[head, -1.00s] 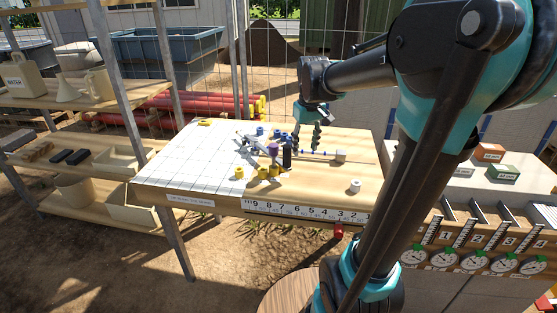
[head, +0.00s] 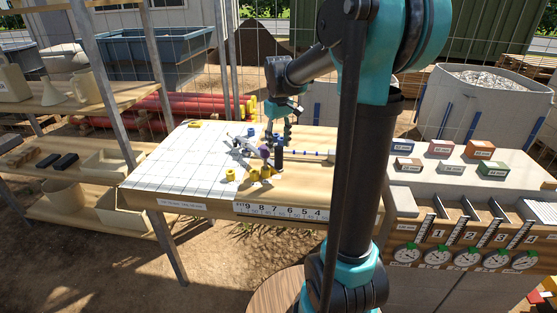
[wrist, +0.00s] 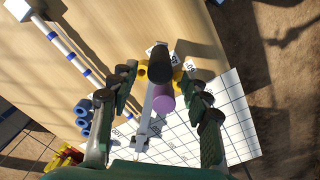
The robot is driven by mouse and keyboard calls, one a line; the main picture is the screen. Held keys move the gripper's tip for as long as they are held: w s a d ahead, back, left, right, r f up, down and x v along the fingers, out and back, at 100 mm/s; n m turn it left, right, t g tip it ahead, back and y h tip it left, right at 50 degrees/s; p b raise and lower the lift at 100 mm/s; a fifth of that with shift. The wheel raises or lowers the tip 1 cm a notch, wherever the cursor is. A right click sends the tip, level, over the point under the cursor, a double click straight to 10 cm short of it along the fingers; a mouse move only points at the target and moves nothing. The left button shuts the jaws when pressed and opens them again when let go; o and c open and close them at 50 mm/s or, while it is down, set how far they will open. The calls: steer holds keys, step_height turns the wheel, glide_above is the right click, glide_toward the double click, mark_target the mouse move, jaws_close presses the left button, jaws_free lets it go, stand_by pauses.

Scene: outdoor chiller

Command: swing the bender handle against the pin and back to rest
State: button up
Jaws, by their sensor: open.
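The bender (head: 243,144) is a grey metal tool on the white gridded sheet of the workbench. Its black handle grip (head: 279,150) stands up at its right end, with a purple part (head: 264,152) just left of it. In the wrist view the black grip (wrist: 160,62) and the purple part (wrist: 163,103) lie in line with a grey lever (wrist: 146,122). My gripper (head: 279,136) points down over the handle. In the wrist view my gripper (wrist: 160,82) is open, its fingers on either side of the grip and apparently apart from it. I cannot make out the pin for certain.
A blue-banded rod (head: 309,153) lies right of the bender. Yellow pieces (head: 253,174) stand in front, and blue cylinders (wrist: 83,118) lie beside it. A number strip (head: 283,211) runs along the bench's front edge. Shelves stand left; a bench with coloured blocks stands right.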

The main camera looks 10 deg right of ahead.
mark_target(279, 159)
step_height(279, 159, down, 7)
steer(key=shift+f, duration=0.1)
stand_by(0.4)
jaws_close()
